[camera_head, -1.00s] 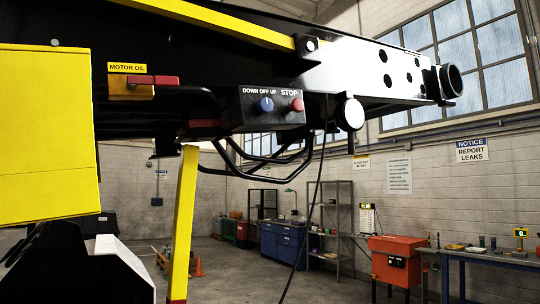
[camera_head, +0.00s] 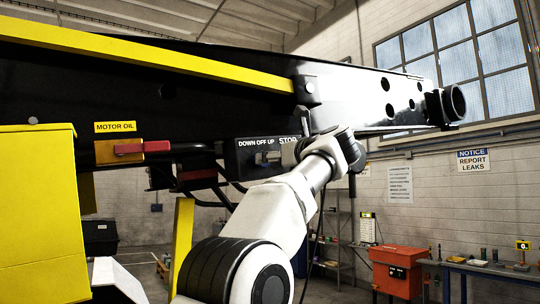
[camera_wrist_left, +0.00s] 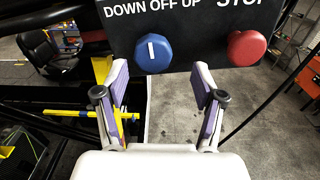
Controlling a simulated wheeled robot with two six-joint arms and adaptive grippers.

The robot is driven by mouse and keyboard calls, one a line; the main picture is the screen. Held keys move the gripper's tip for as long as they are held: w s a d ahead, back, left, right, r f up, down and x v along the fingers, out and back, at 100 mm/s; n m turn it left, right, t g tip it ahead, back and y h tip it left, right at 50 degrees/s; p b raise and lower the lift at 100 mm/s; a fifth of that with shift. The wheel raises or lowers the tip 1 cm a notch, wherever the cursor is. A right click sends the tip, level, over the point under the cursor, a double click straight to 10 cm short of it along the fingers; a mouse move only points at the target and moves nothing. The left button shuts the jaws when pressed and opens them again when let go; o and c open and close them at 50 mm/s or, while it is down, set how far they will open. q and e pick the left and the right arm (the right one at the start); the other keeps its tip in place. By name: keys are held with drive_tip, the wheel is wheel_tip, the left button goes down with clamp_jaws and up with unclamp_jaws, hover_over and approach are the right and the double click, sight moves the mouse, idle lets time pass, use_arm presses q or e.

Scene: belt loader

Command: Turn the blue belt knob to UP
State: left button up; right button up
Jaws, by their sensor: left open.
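The blue belt knob (camera_wrist_left: 153,54) is on a black control panel (camera_wrist_left: 200,45) in the left wrist view, under the words DOWN OFF UP. Its white mark stands nearly upright, toward OFF. My left gripper (camera_wrist_left: 161,80) is open and empty, its two purple-padded fingers just below the knob in that view, one toward each side. I cannot tell the gap in depth. In the head view the panel (camera_head: 243,163) is partly covered by my left gripper (camera_head: 266,158) and wrist, and the knob is mostly hidden. My right gripper is not in view.
A red STOP button (camera_wrist_left: 246,48) is close to the right of the knob. A red handle (camera_head: 143,147) under a MOTOR OIL label is farther left. Black bars run below the panel, and a yellow bar (camera_head: 181,245) stands lower left. A dark cable hangs near the panel.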

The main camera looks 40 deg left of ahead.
use_arm(q)
drive_tip(key=a, duration=0.2)
drive_tip(key=shift+s+a+r+p, duration=0.25)
drive_tip(key=shift+s+a+p, duration=0.05)
drive_tip(key=shift+w+d, duration=0.1)
drive_tip(key=shift+w, duration=0.1)
drive_tip(key=c, duration=0.5)
drive_tip(key=shift+w+f, duration=0.1)
drive_tip(key=c, duration=0.6)
drive_tip(key=shift+c, duration=0.3)
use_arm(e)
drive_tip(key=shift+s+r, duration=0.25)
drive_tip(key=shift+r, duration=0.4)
